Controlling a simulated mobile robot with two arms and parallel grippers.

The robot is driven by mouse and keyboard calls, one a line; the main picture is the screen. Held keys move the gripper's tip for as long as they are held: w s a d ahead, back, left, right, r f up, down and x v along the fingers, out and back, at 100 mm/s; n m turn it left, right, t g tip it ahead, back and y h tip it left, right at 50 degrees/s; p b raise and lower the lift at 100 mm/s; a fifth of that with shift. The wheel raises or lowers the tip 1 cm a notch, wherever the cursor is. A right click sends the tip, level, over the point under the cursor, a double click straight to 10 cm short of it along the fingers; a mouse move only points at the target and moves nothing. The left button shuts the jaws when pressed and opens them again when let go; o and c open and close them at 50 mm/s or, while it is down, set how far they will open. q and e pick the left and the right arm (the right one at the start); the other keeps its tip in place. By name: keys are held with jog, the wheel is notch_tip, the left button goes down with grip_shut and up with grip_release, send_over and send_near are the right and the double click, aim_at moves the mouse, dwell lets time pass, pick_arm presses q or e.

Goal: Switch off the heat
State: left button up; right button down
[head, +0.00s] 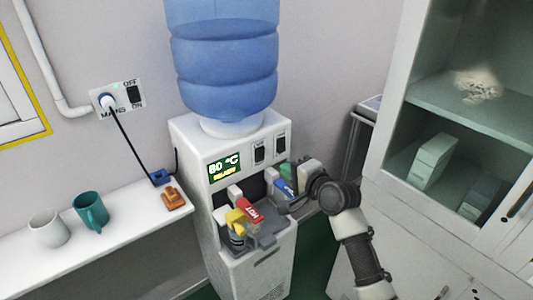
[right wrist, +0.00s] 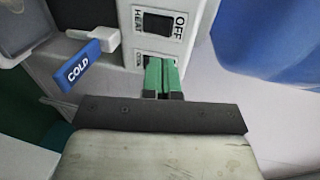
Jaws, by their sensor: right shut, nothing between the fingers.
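The white water dispenser (head: 190,135) carries a blue bottle and a display (head: 224,167) reading 80 °C READY. Two dark rocker switches are on its upper front, the left one (head: 259,153) and the right one (head: 281,145). In the right wrist view a dark switch (right wrist: 158,23) is marked HEAT and OFF. My right gripper (head: 287,171) is shut and empty, its green fingertips (right wrist: 161,66) beside the HEAT switch, over the neighbouring switch marked COOL, which they largely hide. Whether they touch it I cannot tell. My left gripper is out of view.
Below are a red HOT tap (head: 249,209) and a blue COLD tap (right wrist: 80,66). A wall socket marked MAINS (head: 133,94) has an ON/OFF switch and a plug. A teal mug (head: 91,213) and white cup (head: 49,229) stand on the left shelf. A glass-fronted cabinet (head: 397,95) is right.

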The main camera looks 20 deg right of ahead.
aim_at(261, 150)
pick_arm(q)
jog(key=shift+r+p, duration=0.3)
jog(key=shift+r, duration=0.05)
pick_arm(e)
jog(key=x, duration=0.6)
jog(key=r+x, duration=0.1)
jog(key=x, duration=0.2)
jog(key=shift+w+a+r, duration=0.1)
jog(key=shift+w+a, duration=0.05)
jog(key=shift+w, duration=0.2)
jog(key=p, duration=0.1)
jog(key=r+p, duration=0.1)
jog(key=shift+w+g+p, duration=0.2)
jog(key=shift+g+p, duration=0.1)
pick_arm(q)
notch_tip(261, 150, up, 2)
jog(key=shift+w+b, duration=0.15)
jog(key=shift+b, duration=0.15)
pick_arm(e)
jog(key=shift+f, duration=0.45)
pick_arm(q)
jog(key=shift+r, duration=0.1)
